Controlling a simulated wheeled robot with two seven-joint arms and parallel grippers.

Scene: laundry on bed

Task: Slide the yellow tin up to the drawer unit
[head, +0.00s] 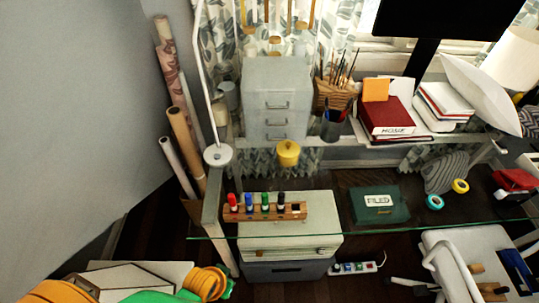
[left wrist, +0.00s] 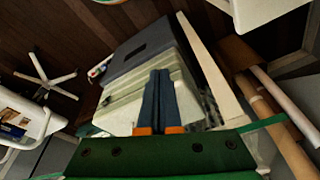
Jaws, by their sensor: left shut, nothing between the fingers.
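The small yellow tin (head: 288,153) with a knobbed lid stands upright in the head view. It is just in front of the grey drawer unit (head: 277,104), near the right half of its front, with a small gap between them. My left gripper (left wrist: 160,72) is shut and empty in the left wrist view, its dark blue fingers together. In the head view, only orange and green parts of my left arm show at the bottom left, well short of the tin. The wrist view shows neither tin nor drawer unit. My right gripper is not in view.
A pen cup (head: 333,124) and a red book (head: 387,115) stand right of the tin. A wooden marker rack (head: 264,212) and a green box (head: 374,204) lie nearer me. A white lamp base (head: 218,155) is at the left, beside paper rolls (head: 186,145).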

